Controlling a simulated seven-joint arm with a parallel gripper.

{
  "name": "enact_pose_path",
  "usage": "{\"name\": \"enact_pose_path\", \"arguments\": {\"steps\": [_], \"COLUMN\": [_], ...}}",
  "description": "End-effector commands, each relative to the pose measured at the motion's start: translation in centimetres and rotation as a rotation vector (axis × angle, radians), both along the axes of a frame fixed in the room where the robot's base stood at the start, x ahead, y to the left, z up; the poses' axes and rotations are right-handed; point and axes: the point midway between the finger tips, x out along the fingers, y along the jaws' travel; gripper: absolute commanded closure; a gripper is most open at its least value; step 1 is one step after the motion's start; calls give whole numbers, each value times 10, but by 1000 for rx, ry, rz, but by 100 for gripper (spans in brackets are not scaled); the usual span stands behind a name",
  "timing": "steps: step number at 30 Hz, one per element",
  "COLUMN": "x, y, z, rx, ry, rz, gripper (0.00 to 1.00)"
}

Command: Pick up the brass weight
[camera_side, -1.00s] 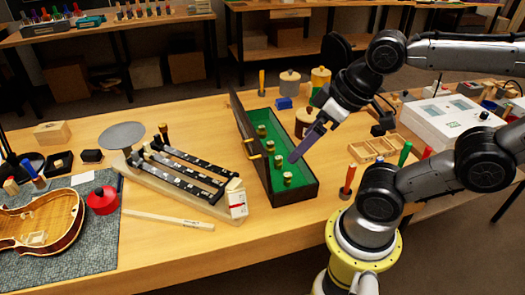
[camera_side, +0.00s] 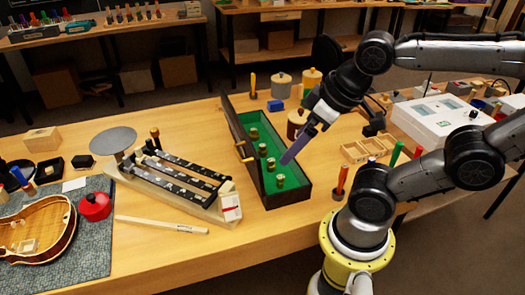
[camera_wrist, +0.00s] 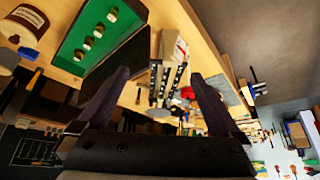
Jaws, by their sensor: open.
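Several brass weights stand upright in a row in a dark, green-lined case (camera_side: 304,192) with its lid open on the left. They include one at the near end (camera_side: 280,181), one in the middle (camera_side: 270,163) and one at the far end (camera_side: 253,133). My gripper (camera_side: 285,161) is above the case's right side, pointing down and left, apart from the weights as far as I can tell. In the wrist view, its two dark fingers (camera_wrist: 160,75) are spread with nothing between them. The weights (camera_wrist: 88,43) show there at the upper left, outside the fingers.
A balance (camera_side: 175,180) with a round pan stands left of the case. A red-handled tool (camera_side: 341,183) stands to its right, by a wooden tray (camera_side: 365,150). Jars (camera_side: 281,84) and a blue block (camera_side: 275,105) are behind. Bare bench lies in front.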

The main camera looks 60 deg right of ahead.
Motion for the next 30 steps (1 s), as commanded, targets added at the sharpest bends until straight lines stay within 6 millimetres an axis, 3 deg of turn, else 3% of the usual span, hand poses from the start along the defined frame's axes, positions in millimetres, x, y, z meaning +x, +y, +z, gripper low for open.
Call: {"name": "enact_pose_path", "arguments": {"steps": [3,7,16,19,23,30], "x": [0,0,1,10,38,112], "y": [0,0,0,-4,-19,-76], "z": [0,0,0,3,9,1], "rx": [0,0,1,13,53,159], "ry": [0,0,2,20,75,202], "rz": [0,0,-5,-48,-195,-590], "gripper": [0,23,24,24,24,24]}}
